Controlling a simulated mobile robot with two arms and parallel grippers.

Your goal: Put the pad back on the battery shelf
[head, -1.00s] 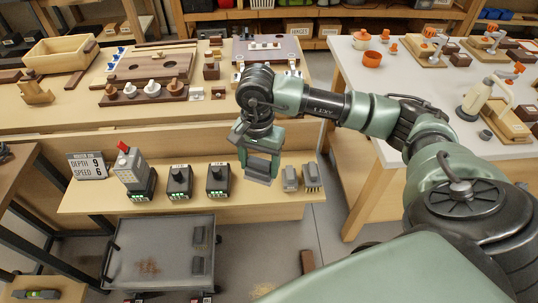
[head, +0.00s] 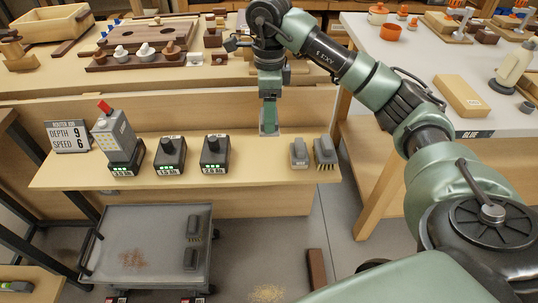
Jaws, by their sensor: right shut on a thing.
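My right gripper (head: 269,130) points down over the right half of the battery shelf (head: 245,176). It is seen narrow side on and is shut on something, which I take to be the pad. The fingers hide most of it, so its outline is unclear. The gripper tip is near the back of the shelf; I cannot tell if it touches the board. Right of it, a grey block (head: 299,152) and a bristled brush (head: 325,152) stand on the shelf. My left gripper is out of view.
Three dark batteries with green lights, such as the middle one (head: 170,157), stand left of the gripper. A sign (head: 68,136) is at the shelf's left end. The shelf is bare between the right battery (head: 215,153) and the grey block. A grey trolley (head: 150,245) stands below.

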